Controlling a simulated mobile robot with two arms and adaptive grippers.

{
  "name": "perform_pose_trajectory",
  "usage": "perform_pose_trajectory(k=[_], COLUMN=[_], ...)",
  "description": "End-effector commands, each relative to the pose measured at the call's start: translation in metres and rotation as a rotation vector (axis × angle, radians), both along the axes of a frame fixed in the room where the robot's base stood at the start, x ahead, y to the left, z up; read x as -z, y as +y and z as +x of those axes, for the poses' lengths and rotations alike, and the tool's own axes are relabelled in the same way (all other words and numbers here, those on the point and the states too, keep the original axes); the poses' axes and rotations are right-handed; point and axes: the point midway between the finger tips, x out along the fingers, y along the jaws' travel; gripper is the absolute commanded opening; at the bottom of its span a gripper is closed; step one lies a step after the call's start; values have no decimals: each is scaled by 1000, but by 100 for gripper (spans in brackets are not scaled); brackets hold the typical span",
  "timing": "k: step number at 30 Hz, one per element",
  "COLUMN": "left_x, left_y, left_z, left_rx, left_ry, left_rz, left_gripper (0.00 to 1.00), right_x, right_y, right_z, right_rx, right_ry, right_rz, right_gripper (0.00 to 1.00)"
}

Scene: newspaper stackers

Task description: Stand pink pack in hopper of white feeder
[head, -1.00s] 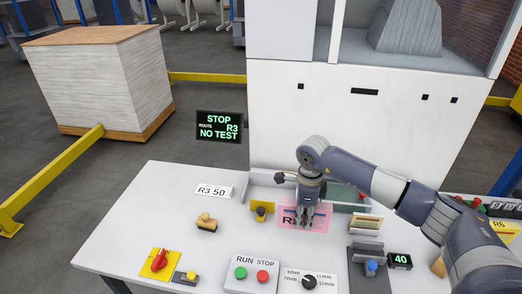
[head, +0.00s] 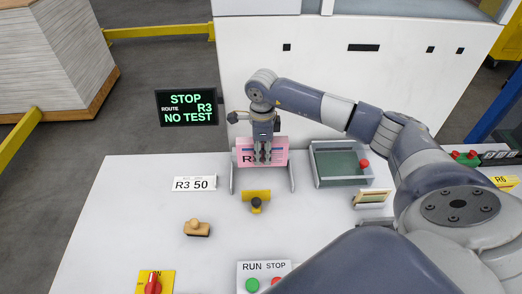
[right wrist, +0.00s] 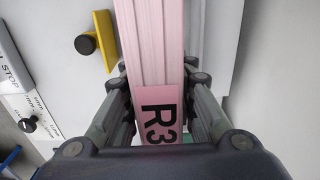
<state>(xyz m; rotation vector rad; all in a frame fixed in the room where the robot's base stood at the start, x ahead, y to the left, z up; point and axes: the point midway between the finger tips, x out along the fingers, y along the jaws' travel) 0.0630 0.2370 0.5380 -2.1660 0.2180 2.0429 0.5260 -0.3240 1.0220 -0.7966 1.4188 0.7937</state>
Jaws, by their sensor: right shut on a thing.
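The pink pack (head: 246,157), marked R3, is gripped by my right gripper (head: 263,160) in the head view. Its pink page edges (right wrist: 165,50) and R3 label show between the fingers in the right wrist view. In the head view the pack appears upright between the two side walls of the white feeder's hopper (head: 292,178), at the table's back edge. I cannot tell whether its lower edge touches the hopper floor. The gripper fingers hide the middle of the pack's face. My left gripper is not in view.
A green-floored tray (head: 316,172) with a red knob (head: 364,163) stands right of the feeder. A yellow bracket with a black knob (head: 256,198) is in front. A R3 50 card (head: 194,184) and a wooden stamp (head: 197,228) lie left. The white table's left side is clear.

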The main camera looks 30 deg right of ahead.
Motion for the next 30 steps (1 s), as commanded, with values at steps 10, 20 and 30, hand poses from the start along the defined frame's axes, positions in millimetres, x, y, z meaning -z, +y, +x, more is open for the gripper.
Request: perform_pose_trajectory(k=[10,20,30], left_x=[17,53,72], left_y=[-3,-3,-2], left_z=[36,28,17], left_rx=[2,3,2], left_ry=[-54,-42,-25], left_rz=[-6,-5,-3], left_gripper=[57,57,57], right_x=[17,56,78], right_y=[0,0,0], right_z=[1,1,1], right_rx=[1,1,1], right_ry=[-1,-1,-2], right_rz=[1,1,1], right_gripper=[0,0,0])
